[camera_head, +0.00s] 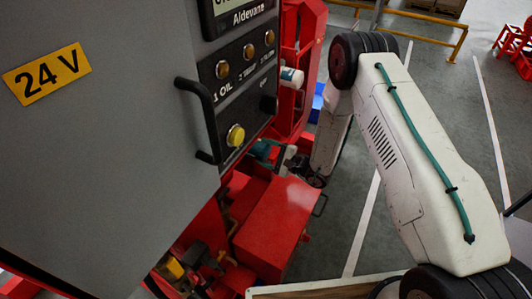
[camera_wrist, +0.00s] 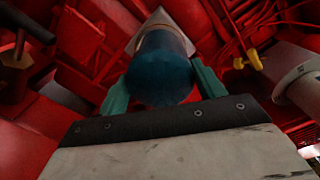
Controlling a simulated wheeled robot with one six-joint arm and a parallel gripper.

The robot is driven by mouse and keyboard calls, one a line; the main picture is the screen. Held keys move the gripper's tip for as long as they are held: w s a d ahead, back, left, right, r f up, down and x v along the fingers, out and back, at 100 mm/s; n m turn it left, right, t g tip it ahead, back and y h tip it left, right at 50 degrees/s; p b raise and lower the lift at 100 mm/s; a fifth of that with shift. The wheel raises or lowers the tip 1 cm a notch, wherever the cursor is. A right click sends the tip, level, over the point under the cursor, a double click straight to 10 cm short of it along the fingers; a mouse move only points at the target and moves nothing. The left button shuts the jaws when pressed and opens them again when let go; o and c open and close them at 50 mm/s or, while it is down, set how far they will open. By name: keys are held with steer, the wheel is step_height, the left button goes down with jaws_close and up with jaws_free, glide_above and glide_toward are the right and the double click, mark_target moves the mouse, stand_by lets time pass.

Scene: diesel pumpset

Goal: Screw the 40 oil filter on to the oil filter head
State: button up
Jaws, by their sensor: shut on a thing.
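In the wrist view, my gripper (camera_wrist: 160,82) is shut on a dark blue cylinder, which I take to be the oil filter (camera_wrist: 162,68). One teal finger is on each side of it, and its round end faces the camera. A pale pointed shape shows just beyond its far end; I cannot tell whether it is part of the filter. In the head view, teal parts (camera_head: 262,150) show at the end of my arm, low beside the control panel, mostly hidden. I cannot make out the oil filter head, or whether the filter touches it.
Red engine parts crowd around my gripper. A yellow-handled valve (camera_wrist: 248,60) and a pale cylinder (camera_wrist: 303,82) are at the right in the wrist view. The grey control panel (camera_head: 238,75) stands close to my arm. A red box (camera_head: 275,228) lies below. Floor at right is open.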

steer(key=m, duration=0.5)
steer(key=shift+w, duration=0.1)
steer(key=o, duration=1.9)
steer(key=shift+d, duration=0.1)
steer(key=v, duration=0.7)
steer(key=shift+m, duration=0.3)
